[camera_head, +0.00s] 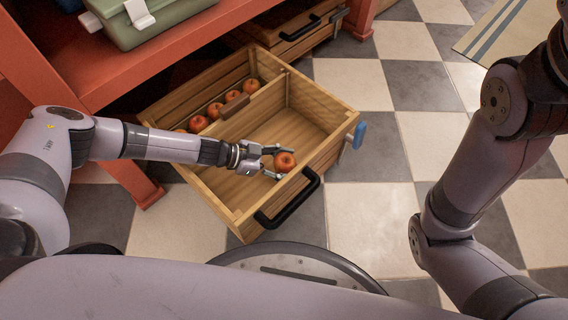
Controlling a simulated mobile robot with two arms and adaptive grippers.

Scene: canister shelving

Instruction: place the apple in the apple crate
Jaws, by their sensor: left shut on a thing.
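A wooden crate (319,92) with a divider stands open below the red shelf, with a black handle on its front side. My left gripper (281,162) is over the crate's larger, front compartment. It is shut on a red apple (285,162), with a finger on each side of it. I cannot tell how high the apple is above the crate floor. Several more apples (232,96) lie in a row in the narrow back compartment. My right arm shows at the right, but its gripper is out of view.
A red shelf (190,48) holds a green case (165,22) above the crate's back left. A blue clip (359,134) sits on the crate's right corner. Another wooden crate (300,45) stands behind. The checkered floor (370,205) is clear at the right.

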